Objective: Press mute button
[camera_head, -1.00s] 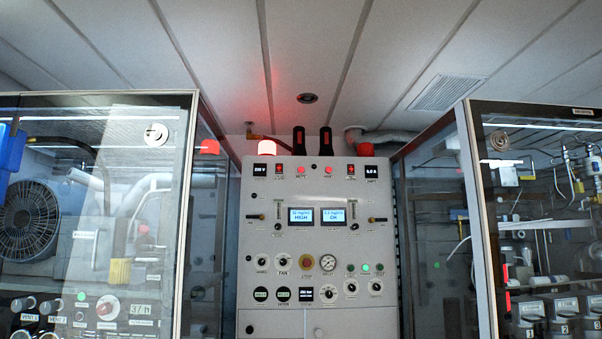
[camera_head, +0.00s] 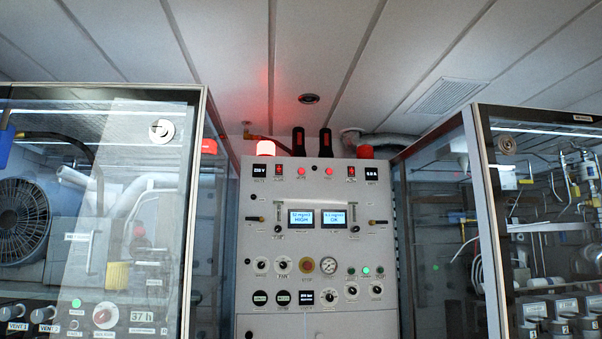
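The grey-white fill panel (camera_head: 262,215) stands upright in the middle, facing me. Two small red round buttons sit near its top, a left one (camera_head: 301,170) and a right one (camera_head: 328,171). Each has a small label under it, too small to read surely, so I cannot tell for certain which is the mute button. Below them are two lit displays: the left display (camera_head: 301,218) reads HIGH, the right display (camera_head: 334,218) reads OK. A red beacon (camera_head: 266,148) glows on the panel's top left; a darker red one (camera_head: 365,152) is at top right. My gripper is not in view.
A glass-fronted cabinet (camera_head: 198,150) stands at the left and another (camera_head: 480,160) at the right, both nearer than the panel. The floor is out of view.

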